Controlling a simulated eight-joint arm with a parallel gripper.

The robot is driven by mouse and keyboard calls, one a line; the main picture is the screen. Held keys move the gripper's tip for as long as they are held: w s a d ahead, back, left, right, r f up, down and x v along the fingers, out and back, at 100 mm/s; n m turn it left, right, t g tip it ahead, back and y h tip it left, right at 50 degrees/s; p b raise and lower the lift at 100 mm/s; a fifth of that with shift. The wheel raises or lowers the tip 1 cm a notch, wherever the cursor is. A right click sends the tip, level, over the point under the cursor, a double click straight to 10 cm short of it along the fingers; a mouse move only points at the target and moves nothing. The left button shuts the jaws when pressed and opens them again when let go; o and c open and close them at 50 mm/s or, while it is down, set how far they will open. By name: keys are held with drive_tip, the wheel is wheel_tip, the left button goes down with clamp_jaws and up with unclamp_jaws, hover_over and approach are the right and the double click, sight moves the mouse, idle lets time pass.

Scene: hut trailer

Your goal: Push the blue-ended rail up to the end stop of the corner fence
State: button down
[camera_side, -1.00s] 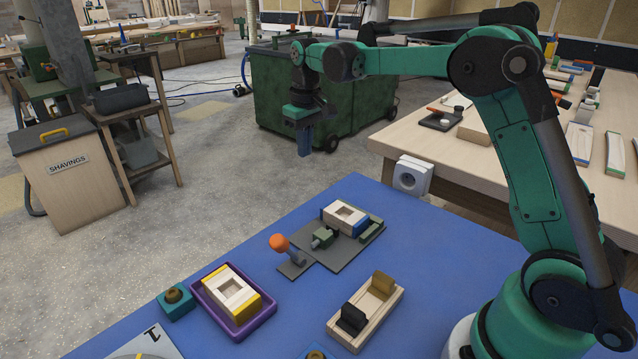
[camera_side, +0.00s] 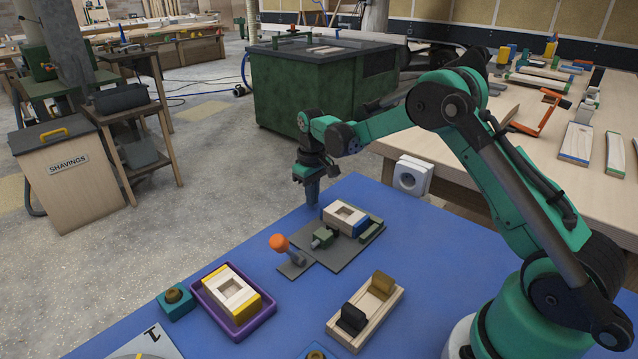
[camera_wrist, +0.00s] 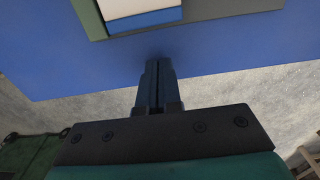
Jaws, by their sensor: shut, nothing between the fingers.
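The blue-ended rail (camera_side: 344,215) is a pale wooden piece with an opening in its top and blue ends. It lies on the grey base plate (camera_side: 333,259). In the wrist view the rail (camera_wrist: 142,14) shows only in part at the top edge, a blue side facing me. A green bar of the corner fence (camera_side: 371,233) runs along the plate's right side. I cannot tell from here whether the rail touches the end stop. My gripper (camera_side: 316,208) is shut and empty, pointing down just beyond the rail's far left side. In the wrist view its fingertips (camera_wrist: 157,63) are apart from the rail.
An orange-handled clamp (camera_side: 281,246) stands on the plate's left part. A purple tray (camera_side: 238,335) holds a yellow-ended piece (camera_side: 232,291). A wooden holder (camera_side: 366,312) stands at the front. The blue table is bare right of the plate; its far edge lies close behind my gripper.

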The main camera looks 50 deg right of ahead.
sight(330, 204)
drive_tip(key=shift+s, duration=1.3)
drive_tip(key=shift+s, duration=1.2)
drive_tip(key=w, duration=0.4)
drive_tip(key=shift+w, duration=0.25)
wheel_tip(330, 204, up, 10)
drive_tip(key=shift+w, duration=0.25)
drive_tip(key=shift+r, duration=0.1)
